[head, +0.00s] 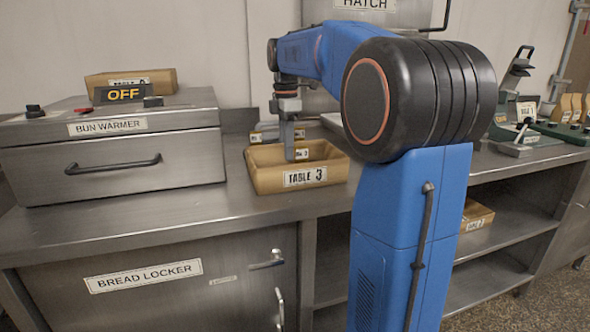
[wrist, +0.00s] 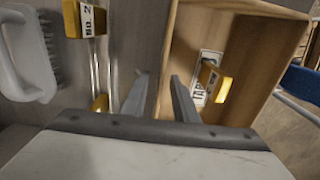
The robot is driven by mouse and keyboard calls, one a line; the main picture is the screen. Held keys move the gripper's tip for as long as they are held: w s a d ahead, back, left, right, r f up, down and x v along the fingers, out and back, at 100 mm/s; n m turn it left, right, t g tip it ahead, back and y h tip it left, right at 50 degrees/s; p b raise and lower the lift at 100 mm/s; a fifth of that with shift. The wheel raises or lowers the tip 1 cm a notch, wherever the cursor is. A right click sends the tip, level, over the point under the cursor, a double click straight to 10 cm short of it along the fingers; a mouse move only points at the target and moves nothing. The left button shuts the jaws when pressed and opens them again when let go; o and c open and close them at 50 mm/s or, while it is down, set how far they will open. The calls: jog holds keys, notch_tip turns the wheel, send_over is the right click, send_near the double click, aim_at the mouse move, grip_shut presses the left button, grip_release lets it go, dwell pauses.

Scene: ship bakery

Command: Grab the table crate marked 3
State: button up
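The tan crate marked TABLE 3 (head: 262,178) stands on the steel counter, its label facing the head camera. It fills the right half of the wrist view (wrist: 262,62). My gripper (head: 289,153) points down at the crate's back part. In the wrist view my gripper (wrist: 160,85) has its two fingers apart, one outside the crate and one inside, with a crate wall between them. A gap shows, so the fingers look open; contact is hidden. A yellow piece with a white label (wrist: 221,88) lies inside the crate.
The bun warmer (head: 110,160) stands left of the crate, with another tan crate (head: 160,77) on top. A brush (wrist: 28,55) and a yellow piece tagged No. 2 (wrist: 85,18) lie outside the crate. Bare counter (head: 215,205) lies in front.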

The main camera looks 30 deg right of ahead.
jog(key=shift+f, duration=0.25)
grip_shut()
